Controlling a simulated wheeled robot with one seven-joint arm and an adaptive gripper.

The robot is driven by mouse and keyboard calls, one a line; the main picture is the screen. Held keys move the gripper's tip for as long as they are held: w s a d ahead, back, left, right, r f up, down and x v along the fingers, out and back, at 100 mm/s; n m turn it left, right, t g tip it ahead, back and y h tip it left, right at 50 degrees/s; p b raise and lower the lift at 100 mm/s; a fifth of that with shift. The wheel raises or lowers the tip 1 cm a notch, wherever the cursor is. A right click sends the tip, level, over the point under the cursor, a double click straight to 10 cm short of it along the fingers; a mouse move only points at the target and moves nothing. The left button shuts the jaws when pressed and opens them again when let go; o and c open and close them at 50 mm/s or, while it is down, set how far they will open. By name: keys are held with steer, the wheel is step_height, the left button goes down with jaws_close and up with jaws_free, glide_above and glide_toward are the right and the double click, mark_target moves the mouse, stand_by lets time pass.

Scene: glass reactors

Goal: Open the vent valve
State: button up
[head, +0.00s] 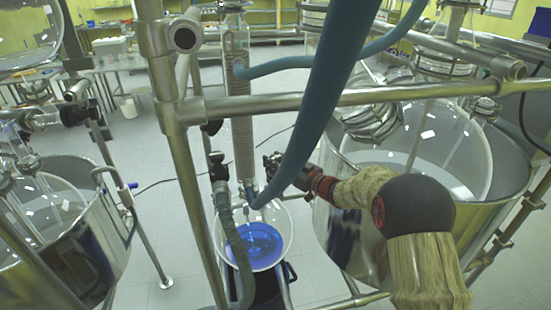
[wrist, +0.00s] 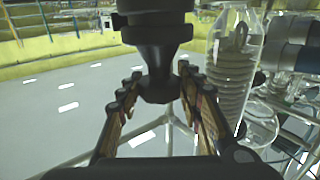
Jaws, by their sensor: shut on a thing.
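A black stepped knob (wrist: 157,38), apparently the vent valve's handle, hangs down from the top centre of the wrist view. Its narrow lower end flares between the fingers of my gripper (wrist: 160,82), which are shut on it from both sides. In the head view my gripper (head: 273,168) reaches left to just right of the glass condenser column (head: 241,125). The held knob cannot be made out clearly there, and a blue hose partly covers this area. I cannot tell how far the valve is turned.
A round flask with blue liquid (head: 256,243) sits below the column. Steel frame bars (head: 350,97) and a thick blue hose (head: 322,95) cross near my arm. Large steel vessels stand left (head: 100,245) and right (head: 345,235). The coiled condenser (wrist: 232,75) is close right in the wrist view.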

steer(key=shift+n+g+y, duration=0.3)
steer(key=shift+g, duration=0.1)
steer(key=shift+r, duration=0.1)
steer(key=o, duration=0.9)
steer(key=v, duration=1.2)
